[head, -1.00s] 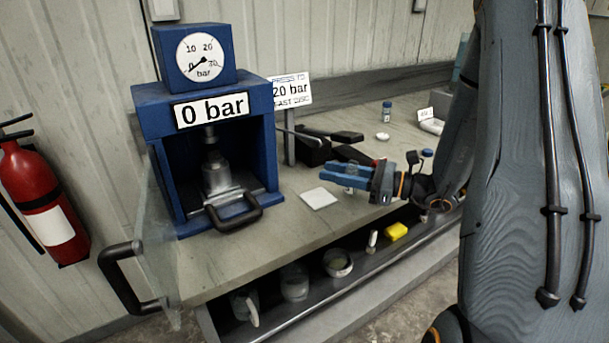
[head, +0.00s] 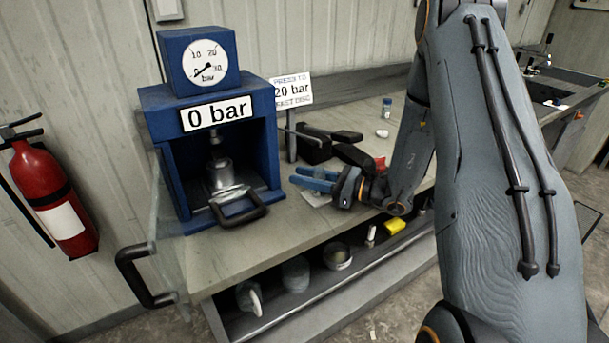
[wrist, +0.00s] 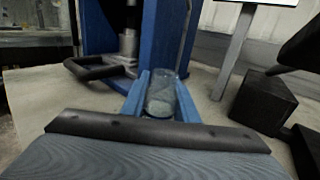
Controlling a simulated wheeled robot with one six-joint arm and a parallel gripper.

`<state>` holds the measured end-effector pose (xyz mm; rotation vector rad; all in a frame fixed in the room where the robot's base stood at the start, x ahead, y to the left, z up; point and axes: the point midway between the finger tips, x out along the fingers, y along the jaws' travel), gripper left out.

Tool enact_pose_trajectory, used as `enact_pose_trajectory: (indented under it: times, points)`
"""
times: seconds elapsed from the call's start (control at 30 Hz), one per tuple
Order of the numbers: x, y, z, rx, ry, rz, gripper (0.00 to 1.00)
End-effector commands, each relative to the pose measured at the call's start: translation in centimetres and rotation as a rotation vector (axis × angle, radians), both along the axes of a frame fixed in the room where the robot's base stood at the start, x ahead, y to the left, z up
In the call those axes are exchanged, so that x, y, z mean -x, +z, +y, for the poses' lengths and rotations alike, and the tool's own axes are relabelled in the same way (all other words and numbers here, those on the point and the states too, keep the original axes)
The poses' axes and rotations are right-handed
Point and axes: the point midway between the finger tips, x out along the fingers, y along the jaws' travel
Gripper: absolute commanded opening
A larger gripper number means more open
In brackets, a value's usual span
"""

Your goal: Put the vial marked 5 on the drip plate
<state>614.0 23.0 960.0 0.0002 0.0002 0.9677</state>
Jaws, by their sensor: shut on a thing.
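My gripper (head: 306,180) has blue fingers and reaches left above the bench, just right of the blue press. It is shut on a clear glass vial (wrist: 161,98) with pale grey content, upright between the fingers in the wrist view. No number shows on the vial's visible side. In the head view the fingers hide most of the vial. A flat white square plate (head: 316,199), which looks like the drip plate, lies on the bench below the gripper and is partly covered by it. The gripper appears to be above it; the exact height is unclear.
The blue press (head: 212,120) stands left, reading 0 bar, with a dark handle (head: 240,208) jutting forward. A black block (head: 313,146) lies behind the gripper. A blue-capped vial (head: 387,107) stands farther back.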

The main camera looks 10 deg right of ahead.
Motion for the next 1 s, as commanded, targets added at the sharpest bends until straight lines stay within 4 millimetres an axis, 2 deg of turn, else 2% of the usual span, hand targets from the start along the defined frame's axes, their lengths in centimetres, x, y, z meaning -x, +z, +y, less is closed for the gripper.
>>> enact_pose_trajectory:
  times: [0.3, 0.33, 0.43, 0.8, 1.0]
  points:
    - [0.0, -0.4, 0.0, 0.0, 0.0, 0.0, 0.01]
    - [0.0, -0.4, 0.0, 0.0, 0.0, 0.0, 0.3]
    - [0.0, -0.3, 0.0, 0.0, 0.0, 0.0, 0.45]
    - [0.0, 0.2, 0.0, 0.001, 0.0, -0.001, 0.45]
    - [1.6, -0.1, -2.6, -0.001, -0.005, -0.001, 0.45]
